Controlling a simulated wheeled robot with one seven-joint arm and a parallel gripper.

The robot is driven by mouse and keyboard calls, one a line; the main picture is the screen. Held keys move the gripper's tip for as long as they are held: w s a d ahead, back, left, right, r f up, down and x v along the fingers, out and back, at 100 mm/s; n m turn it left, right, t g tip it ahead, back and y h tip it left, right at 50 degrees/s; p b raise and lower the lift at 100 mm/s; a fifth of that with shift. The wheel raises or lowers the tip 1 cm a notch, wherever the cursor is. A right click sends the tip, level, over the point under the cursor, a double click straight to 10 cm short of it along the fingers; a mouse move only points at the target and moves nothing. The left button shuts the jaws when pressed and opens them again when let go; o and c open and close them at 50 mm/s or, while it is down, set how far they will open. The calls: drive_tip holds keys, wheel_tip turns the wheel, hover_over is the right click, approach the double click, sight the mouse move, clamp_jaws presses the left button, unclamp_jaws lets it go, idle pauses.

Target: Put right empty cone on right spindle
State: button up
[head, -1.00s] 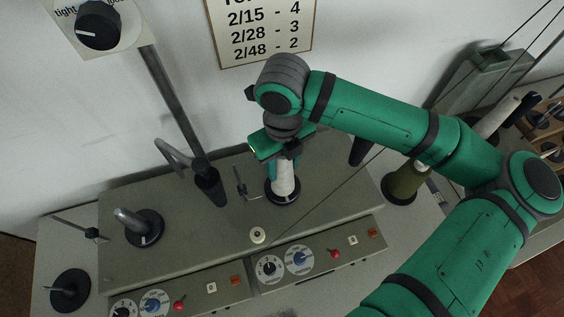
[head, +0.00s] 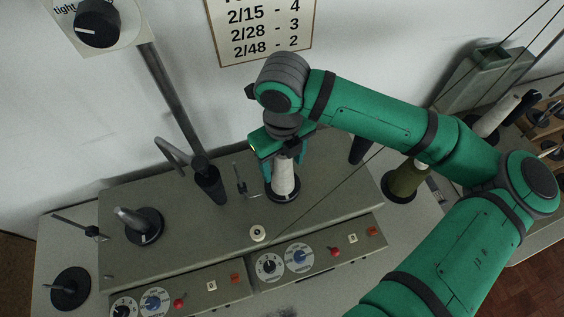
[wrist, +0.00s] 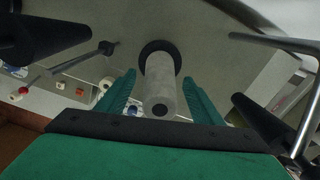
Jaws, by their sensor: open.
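The right empty cone (head: 283,181) is pale and stands upright on the right spindle, whose black round base (head: 283,197) shows around its foot. The cone also shows in the wrist view (wrist: 160,84), with the dark base disc behind it. My gripper (head: 284,168) is above and around the upper part of the cone. Its green fingers stand apart on either side of the cone in the wrist view (wrist: 161,92), with gaps between. The spindle's shaft is hidden inside the cone.
The left spindle (head: 140,222) stands bare on the same grey machine top. A dark post (head: 209,182) and thin wire guide (head: 242,184) stand left of the cone. An olive thread cone (head: 404,181) stands to the right. Control dials (head: 284,262) line the front.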

wheel_tip(320, 180, up, 10)
drive_tip(key=shift+r, duration=0.15)
idle(0.3)
idle(0.4)
